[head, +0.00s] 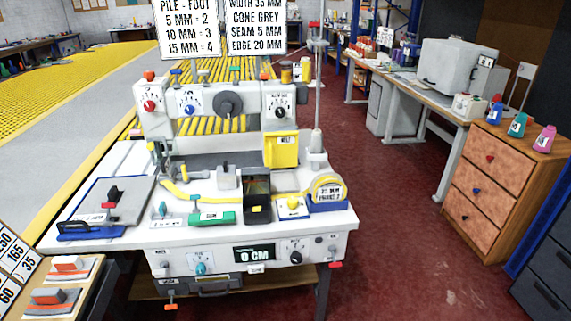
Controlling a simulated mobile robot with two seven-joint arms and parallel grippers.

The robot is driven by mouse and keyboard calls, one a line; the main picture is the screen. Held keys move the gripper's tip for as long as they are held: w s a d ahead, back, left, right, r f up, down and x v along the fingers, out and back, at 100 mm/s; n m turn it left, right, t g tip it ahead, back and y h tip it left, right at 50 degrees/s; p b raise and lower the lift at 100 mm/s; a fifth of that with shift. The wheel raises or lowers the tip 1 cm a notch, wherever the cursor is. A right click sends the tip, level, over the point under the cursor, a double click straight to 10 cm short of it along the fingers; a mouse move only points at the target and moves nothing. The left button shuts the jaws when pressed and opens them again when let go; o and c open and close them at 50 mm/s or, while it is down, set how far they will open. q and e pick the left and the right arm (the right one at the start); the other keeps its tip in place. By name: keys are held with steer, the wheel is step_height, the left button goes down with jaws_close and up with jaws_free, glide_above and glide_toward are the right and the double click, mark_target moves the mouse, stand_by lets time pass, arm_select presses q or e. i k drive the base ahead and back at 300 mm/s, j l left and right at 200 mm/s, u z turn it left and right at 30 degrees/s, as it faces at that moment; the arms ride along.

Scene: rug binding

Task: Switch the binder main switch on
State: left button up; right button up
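The binder (170,235) is a white machine on a table in the middle of the head view. Its upper panel has a red knob (150,106), a blue knob (190,108), a large dark handwheel (228,104) and a black dial (281,112). Its front panel has a teal knob (201,268), a display (254,253) reading 0 CM, a dark knob (296,257) and a small red part (335,265) at the right. The small labels are unreadable, so I cannot tell which control is the main switch or its position. Neither gripper is in view.
Two signs (187,28) stand above the binder. A green block (212,218), a yellow tape roll (327,189) and a grey plate (130,207) lie on its table. A wooden drawer cabinet (500,190) stands right. The red floor (400,250) between is clear.

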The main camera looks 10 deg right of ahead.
mark_target(332, 249)
steer(key=k+l, duration=0.1)
steer(key=l, duration=0.35)
steer(key=k+l, duration=0.1)
steer(key=l, duration=0.35)
steer(key=k+l, duration=0.1)
steer(key=l, duration=0.35)
